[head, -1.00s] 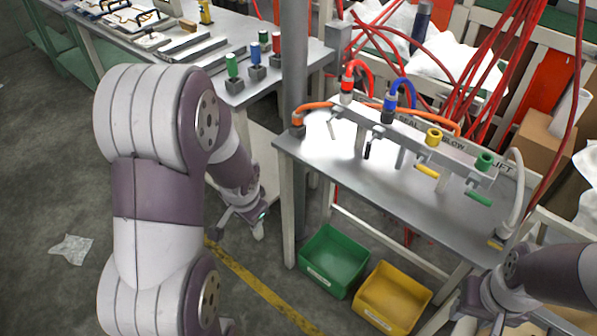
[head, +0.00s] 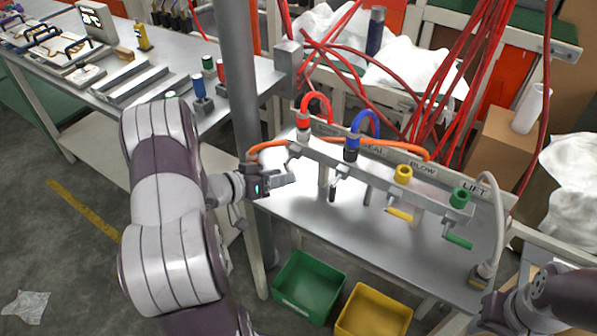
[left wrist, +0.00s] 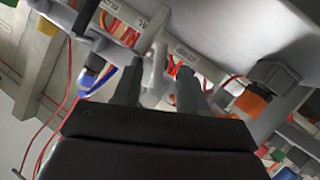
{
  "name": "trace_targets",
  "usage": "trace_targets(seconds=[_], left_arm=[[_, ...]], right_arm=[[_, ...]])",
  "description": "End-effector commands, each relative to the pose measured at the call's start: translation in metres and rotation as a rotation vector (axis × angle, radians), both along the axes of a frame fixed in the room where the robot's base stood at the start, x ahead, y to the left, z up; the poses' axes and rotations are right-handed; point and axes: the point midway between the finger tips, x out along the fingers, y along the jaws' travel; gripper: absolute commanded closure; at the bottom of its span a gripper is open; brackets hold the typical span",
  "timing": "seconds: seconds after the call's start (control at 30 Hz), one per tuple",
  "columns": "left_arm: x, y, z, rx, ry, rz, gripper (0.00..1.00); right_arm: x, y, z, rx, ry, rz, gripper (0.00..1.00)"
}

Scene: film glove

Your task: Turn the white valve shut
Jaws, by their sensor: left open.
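The white valve handle (left wrist: 156,68) is at the left end of the grey valve rail (head: 375,176), below the red coupling. In the head view my left gripper largely hides it. My left gripper (head: 288,179) reaches in from the left, just in front of that end of the rail. In the left wrist view its two dark fingers (left wrist: 157,84) are open, with the white handle between their tips. I cannot tell whether either finger touches it. My right gripper is mostly cut off at the bottom right of the head view; its fingers do not show clearly.
Black (head: 333,190), yellow (head: 400,214) and green (head: 458,241) handles hang farther right along the rail. Red (head: 317,104) and blue (head: 364,122) hoses arch above it. A grey post (head: 238,80) stands behind my left wrist. Green (head: 308,285) and yellow (head: 373,314) bins sit below.

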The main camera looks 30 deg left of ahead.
Motion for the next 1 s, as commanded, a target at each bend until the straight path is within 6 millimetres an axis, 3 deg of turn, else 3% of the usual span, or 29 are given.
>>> trace_targets(seconds=[0.1,0.3,0.67,0.77,0.8,1.0], left_arm=[[0.022,-0.012,-0.011,0.001,0.002,-0.003,0.58],[0.045,-0.022,-0.019,0.002,0.001,0.000,0.58],[0.051,-0.025,-0.021,0.002,0.000,0.001,0.58],[0.051,-0.025,-0.021,0.002,0.000,0.002,0.84],[0.051,-0.025,-0.021,0.002,0.000,0.002,0.97],[0.051,-0.025,-0.021,0.000,0.001,0.002,1.00]], right_arm=[[0.000,0.000,-0.003,0.000,0.000,0.000,0.57],[0.000,0.000,-0.004,0.000,0.000,0.000,0.57],[0.000,0.000,-0.004,0.000,0.000,0.000,0.57],[0.000,0.000,-0.004,0.000,0.000,0.000,0.57],[0.000,0.000,-0.004,0.000,0.000,0.000,0.57],[0.000,0.000,-0.003,0.000,0.000,0.000,0.57]])
